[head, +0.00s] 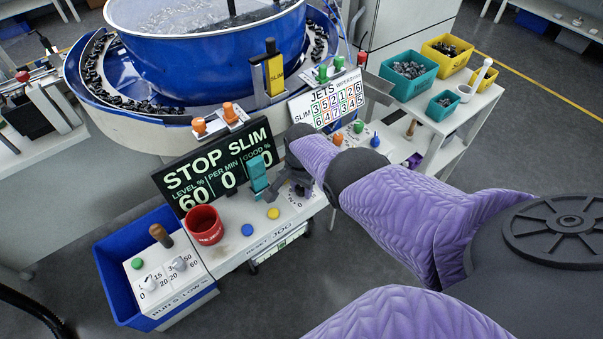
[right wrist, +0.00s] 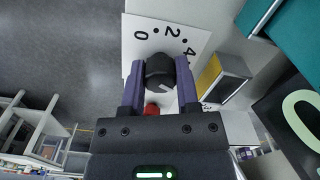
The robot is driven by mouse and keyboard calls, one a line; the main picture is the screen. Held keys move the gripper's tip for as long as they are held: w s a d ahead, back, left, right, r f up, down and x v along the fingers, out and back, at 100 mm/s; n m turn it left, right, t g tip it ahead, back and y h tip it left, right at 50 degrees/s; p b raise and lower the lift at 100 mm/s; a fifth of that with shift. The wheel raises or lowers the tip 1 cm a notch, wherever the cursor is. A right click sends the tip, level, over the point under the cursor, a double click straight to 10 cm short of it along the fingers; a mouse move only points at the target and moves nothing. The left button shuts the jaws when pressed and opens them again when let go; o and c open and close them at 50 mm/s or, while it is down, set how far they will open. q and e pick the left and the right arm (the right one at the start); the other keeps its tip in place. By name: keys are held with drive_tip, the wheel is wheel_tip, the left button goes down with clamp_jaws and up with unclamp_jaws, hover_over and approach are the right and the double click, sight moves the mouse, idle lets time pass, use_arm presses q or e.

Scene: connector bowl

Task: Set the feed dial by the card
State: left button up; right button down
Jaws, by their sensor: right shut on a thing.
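My right gripper (head: 293,186) reaches the white control panel (head: 233,227) below the big blue bowl. In the right wrist view its two fingers (right wrist: 160,90) are shut on a dark round dial knob (right wrist: 160,69) with a white pointer mark. The white dial plate (right wrist: 148,35) shows 0, 2 and 4. In the head view the gripper mostly hides the knob. A white card (head: 328,101) reads JETS and SLIM above rows of coloured numbers. A yellow SLIM tag (head: 276,76) stands left of it. The black display (head: 217,166) reads STOP SLIM, 60, 0, 0. My left gripper is not in view.
A red mug (head: 205,226) stands left on the panel, and a teal upright piece (head: 258,176) is close to the gripper. The blue bowl (head: 205,45) rises behind. Bins of parts stand on the right cart.

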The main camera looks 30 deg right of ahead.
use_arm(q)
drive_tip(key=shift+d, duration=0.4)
use_arm(e)
drive_tip(key=shift+w, duration=0.1)
drive_tip(key=shift+c, duration=1.7)
unclamp_jaws()
drive_tip(key=shift+r, duration=0.15)
wheel_tip(320, 180, up, 10)
drive_tip(key=p, duration=0.9)
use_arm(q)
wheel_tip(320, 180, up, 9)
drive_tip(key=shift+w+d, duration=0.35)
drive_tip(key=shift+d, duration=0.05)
use_arm(e)
drive_tip(key=shift+f, duration=0.2)
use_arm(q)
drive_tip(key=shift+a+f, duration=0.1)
